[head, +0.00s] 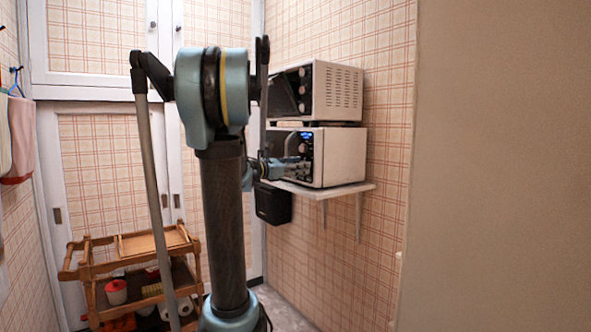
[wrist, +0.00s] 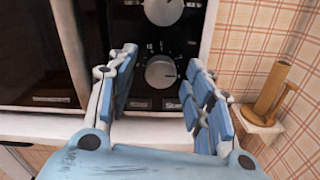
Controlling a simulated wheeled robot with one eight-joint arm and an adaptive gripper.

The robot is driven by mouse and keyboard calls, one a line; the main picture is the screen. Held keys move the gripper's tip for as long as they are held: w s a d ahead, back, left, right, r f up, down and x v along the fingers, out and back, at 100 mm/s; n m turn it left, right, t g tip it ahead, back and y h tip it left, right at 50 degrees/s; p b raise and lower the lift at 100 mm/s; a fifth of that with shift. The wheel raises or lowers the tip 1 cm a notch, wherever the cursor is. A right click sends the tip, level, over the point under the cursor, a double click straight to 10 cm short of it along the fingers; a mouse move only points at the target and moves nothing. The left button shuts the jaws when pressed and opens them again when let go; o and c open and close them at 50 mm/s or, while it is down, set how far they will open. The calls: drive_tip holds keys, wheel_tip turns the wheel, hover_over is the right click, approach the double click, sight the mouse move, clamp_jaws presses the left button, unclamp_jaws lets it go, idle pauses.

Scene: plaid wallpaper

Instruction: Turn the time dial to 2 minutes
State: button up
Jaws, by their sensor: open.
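A white microwave (head: 340,158) with a dark front and a lit blue display stands on a wall shelf. In the wrist view its black control panel (wrist: 140,35) carries an upper dial (wrist: 163,10) and a lower silver dial (wrist: 160,74). Which one is the time dial cannot be read, and neither can the setting. My gripper (wrist: 162,62) is open, its fingers left and right of the lower dial, with nothing held; contact cannot be told. In the head view my gripper (head: 278,168) is at the microwave's front, partly hidden by my arm.
A toaster oven (head: 338,92) sits above the microwave. The shelf (head: 345,189) edge runs below it, with a black box (head: 272,204) underneath. A wooden holder (wrist: 268,92) stands right of my fingers in the wrist view. A wooden cart (head: 130,262) stands at lower left.

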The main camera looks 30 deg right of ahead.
drive_tip(key=c, duration=1)
drive_tip(key=shift+a, duration=0.1)
drive_tip(key=shift+c, duration=0.2)
drive_tip(key=shift+c, duration=0.2)
drive_tip(key=shift+m, duration=3)
